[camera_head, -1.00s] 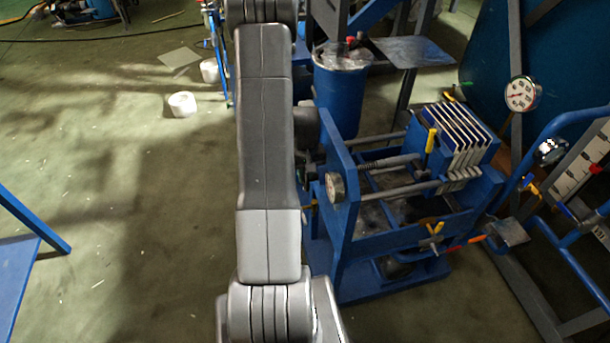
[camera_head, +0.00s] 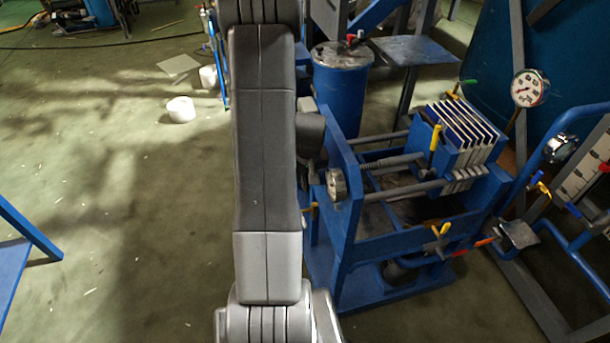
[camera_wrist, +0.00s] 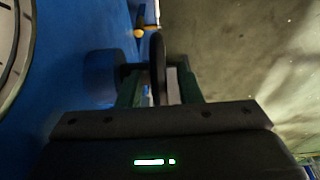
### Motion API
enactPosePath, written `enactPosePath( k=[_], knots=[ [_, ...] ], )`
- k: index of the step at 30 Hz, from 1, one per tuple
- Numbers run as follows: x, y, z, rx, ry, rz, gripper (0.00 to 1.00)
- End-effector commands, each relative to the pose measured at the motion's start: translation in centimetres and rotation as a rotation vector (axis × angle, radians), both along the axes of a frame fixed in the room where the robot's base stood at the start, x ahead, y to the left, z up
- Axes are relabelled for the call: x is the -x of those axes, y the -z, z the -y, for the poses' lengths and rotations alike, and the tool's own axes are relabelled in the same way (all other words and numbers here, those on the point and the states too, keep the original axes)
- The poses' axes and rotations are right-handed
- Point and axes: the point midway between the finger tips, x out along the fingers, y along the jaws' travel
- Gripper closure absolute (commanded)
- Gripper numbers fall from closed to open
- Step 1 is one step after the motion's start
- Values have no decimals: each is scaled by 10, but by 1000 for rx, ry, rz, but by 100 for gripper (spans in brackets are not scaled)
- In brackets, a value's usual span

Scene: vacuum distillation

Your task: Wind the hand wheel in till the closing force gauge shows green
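The hand wheel (camera_wrist: 158,65) shows edge-on in the wrist view as a thin dark rim, with its shaft running left to a round blue boss (camera_wrist: 101,76) on a blue plate. My gripper (camera_wrist: 160,88) has one dark green finger on each side of the rim, with gaps visible, so it is open around the wheel. A round dial, likely the closing force gauge (camera_head: 337,185), sits on the blue press (camera_head: 345,215) end plate. Part of a dial (camera_wrist: 10,50) also shows at the left of the wrist view. Its needle and colours cannot be read. My arm hides the wheel in the head view.
White filter plates (camera_head: 460,130) stand at the press's right end. A blue drum (camera_head: 338,90) stands behind it. Another dial (camera_head: 528,88) is on a frame at right. A blue table edge (camera_head: 25,240) is at far left. The floor between is mostly clear.

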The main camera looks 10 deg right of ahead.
Motion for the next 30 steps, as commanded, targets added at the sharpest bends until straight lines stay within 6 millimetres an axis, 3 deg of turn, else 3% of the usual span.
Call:
enactPosePath(
  k=[9, 14, 30],
  knots=[
    [0, -1, 0, 0, 0, 0, 65],
    [2, -12, 0, 0, 0, 2, 65],
    [25, -103, 1, 1, 1, 4, 65]
  ],
)
